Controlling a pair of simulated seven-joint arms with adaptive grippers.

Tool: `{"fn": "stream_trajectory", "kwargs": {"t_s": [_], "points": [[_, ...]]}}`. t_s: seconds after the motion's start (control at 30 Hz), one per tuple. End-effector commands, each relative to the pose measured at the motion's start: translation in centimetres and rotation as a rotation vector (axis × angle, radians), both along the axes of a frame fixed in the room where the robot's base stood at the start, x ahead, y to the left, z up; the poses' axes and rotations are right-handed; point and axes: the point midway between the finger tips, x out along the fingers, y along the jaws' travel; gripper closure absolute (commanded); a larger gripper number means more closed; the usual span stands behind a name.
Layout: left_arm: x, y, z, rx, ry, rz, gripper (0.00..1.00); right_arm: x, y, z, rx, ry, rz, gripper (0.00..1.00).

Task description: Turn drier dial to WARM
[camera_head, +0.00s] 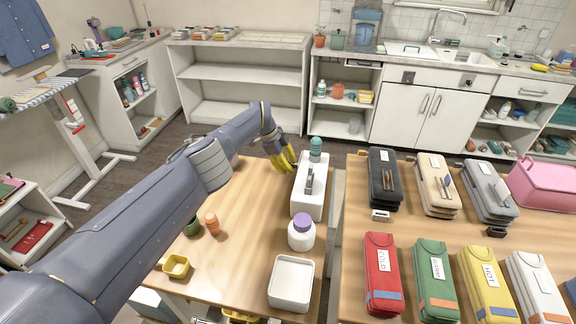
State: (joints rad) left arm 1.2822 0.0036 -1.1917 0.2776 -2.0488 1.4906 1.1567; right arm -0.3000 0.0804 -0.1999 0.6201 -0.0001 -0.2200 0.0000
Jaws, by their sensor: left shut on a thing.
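My left gripper (282,160), with yellow fingers, is at the left edge of a long white box (312,205) on the left wooden table. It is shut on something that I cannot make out. A grey upright piece (309,180) stands on the white box, and a teal-topped bottle (316,149) is at its far end. No drier dial can be clearly made out. My right gripper is not in view.
A white jar with a purple lid (301,232) and a white tray (291,283) stand nearer on the left table (250,245). Small green and orange pots (211,223) and a yellow bowl (176,266) are near my arm. A narrow gap separates the two tables.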

Motion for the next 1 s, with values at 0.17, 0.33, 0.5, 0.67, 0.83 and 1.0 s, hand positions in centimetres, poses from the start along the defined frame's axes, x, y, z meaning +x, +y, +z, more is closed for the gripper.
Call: {"fn": "stream_trajectory", "kwargs": {"t_s": [0.17,0.33,0.5,0.67,0.83,1.0], "points": [[-0.04,0.22,-0.29,0.003,-0.001,0.003,1.00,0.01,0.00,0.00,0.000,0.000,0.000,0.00],[0.17,0.33,-0.21,0.005,-0.015,0.002,1.00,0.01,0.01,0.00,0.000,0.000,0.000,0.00],[0.40,0.49,-0.10,0.006,-0.029,0.004,1.00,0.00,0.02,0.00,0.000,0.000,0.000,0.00],[0.65,0.64,0.01,0.007,-0.051,0.004,1.00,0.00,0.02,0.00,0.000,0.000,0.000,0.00],[0.74,0.80,0.07,0.004,-0.086,0.004,1.00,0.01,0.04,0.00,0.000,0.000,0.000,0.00],[0.51,0.80,0.11,-0.004,-0.130,0.004,1.00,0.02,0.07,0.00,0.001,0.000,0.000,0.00]]}}
